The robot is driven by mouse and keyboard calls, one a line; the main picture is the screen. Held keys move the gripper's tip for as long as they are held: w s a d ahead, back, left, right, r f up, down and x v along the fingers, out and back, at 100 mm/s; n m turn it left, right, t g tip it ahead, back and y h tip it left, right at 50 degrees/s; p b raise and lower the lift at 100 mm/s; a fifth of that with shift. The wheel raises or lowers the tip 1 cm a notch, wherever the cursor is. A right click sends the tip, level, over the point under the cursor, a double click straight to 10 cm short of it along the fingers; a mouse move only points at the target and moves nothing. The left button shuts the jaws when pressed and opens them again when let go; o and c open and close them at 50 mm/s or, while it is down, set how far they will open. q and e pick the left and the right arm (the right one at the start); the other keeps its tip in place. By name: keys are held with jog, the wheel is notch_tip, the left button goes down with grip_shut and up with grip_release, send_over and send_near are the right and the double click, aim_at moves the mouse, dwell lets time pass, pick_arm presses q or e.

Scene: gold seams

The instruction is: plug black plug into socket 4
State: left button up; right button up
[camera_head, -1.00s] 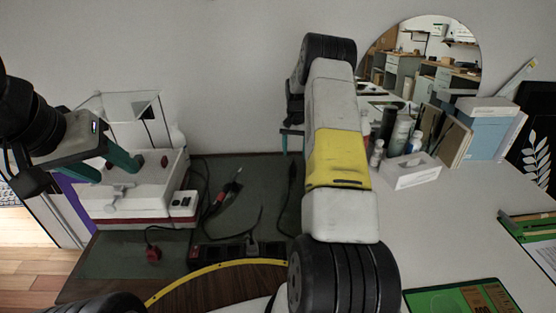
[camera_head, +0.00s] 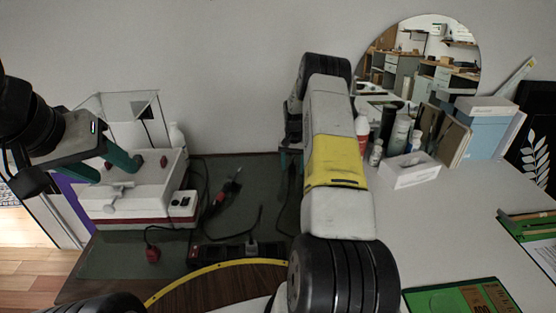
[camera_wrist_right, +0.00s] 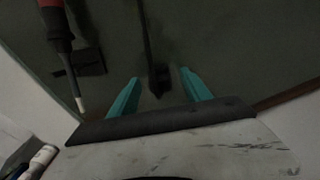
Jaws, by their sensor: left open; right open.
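In the right wrist view a black plug (camera_wrist_right: 160,78) on a black cable lies on the dark mat, between the two teal fingers. My right gripper (camera_wrist_right: 160,92) is open above it, and contact cannot be told. In the head view my right gripper (camera_head: 291,161) is over the mat's back right part, and my arm hides most of what lies under it. The dark power strip (camera_head: 222,254) with the sockets lies at the mat's front; a grey plug (camera_head: 252,247) sits in it. Socket numbers are not readable. My left gripper (camera_head: 118,166) is open above the white box.
A white box-shaped device (camera_head: 135,195) stands at the left. A red plug (camera_head: 152,254) lies before it. A red-handled tool (camera_head: 226,188) lies on the mat (camera_head: 180,262) and shows in the wrist view (camera_wrist_right: 60,30). Bottles (camera_head: 398,135) and a tissue box (camera_head: 410,171) stand at right.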

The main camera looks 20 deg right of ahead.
aim_at(293, 165)
jog(key=shift+c, duration=0.5)
grip_shut()
jog(key=shift+r, duration=0.65)
notch_tip(293, 165, up, 3)
jog(key=shift+f, duration=0.15)
jog(key=s+a, duration=0.3)
jog(key=s, duration=0.1)
jog(key=s+a, duration=0.3)
jog(key=s, duration=0.1)
jog(key=s+a+r, duration=0.1)
jog(key=s+a, duration=0.2)
jog(key=s, duration=0.2)
jog(key=shift+s, duration=0.1)
